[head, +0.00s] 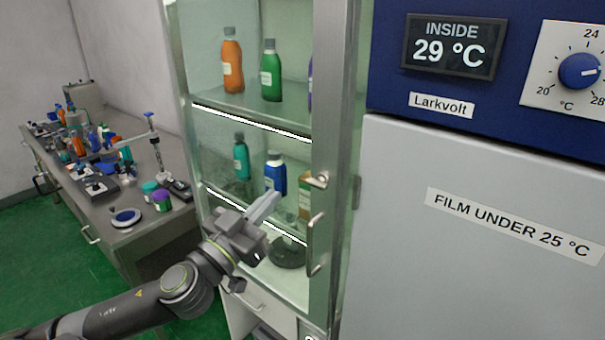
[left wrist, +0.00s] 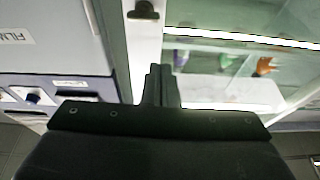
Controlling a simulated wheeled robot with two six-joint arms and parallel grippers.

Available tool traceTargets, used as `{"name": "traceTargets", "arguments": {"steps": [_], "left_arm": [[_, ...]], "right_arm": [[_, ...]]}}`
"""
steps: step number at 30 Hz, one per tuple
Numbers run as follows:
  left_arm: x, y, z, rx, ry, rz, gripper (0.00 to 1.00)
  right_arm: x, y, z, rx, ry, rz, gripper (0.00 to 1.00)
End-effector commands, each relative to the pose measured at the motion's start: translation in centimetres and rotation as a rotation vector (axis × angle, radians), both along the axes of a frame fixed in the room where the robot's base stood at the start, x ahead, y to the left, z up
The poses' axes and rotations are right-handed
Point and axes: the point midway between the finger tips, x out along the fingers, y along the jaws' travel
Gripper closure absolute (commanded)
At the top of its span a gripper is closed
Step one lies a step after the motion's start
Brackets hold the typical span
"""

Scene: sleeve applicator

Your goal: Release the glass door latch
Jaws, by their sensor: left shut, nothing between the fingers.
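The glass-fronted cabinet has a metal door frame (head: 325,110) on its right side. A small metal latch (head: 318,181) sits on that frame, above a vertical bar handle (head: 315,245). The glass door looks closed. My left gripper (head: 268,203) is shut and empty in front of the glass, left of the latch and apart from it, its fingers pointing up and right. In the left wrist view the shut fingers (left wrist: 160,72) stand before the pale frame and glass. A dark fitting (left wrist: 143,10) shows there on the frame; I cannot tell which part it is. My right gripper is out of view.
Behind the glass stand several bottles, including an orange one (head: 232,62) and a blue one (head: 275,174). A grey-and-blue Larkvolt unit (head: 480,215) fills the right side. A cluttered bench (head: 120,235) stands at the left, with green floor (head: 60,285) before it.

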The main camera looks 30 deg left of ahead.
Motion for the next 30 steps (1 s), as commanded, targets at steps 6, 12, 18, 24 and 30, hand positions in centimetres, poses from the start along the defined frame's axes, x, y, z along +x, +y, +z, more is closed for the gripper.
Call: {"name": "traceTargets", "arguments": {"steps": [6,12,18,24,30], "left_arm": [[-0.9,-1.1,1.6,-0.01,-0.03,-0.033,1.0],[-0.8,-1.0,1.5,-0.009,-0.028,-0.032,1.0],[-0.3,-1.1,1.5,-0.009,-0.032,-0.033,1.0],[1.0,-1.2,1.7,-0.009,-0.035,-0.033,1.0],[3.1,-1.2,3.1,-0.015,-0.031,-0.029,1.0]], "right_arm": [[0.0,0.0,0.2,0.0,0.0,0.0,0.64],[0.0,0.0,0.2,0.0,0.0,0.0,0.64],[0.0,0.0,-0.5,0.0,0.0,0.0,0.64],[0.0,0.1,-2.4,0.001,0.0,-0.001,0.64],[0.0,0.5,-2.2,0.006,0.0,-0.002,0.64]]}}
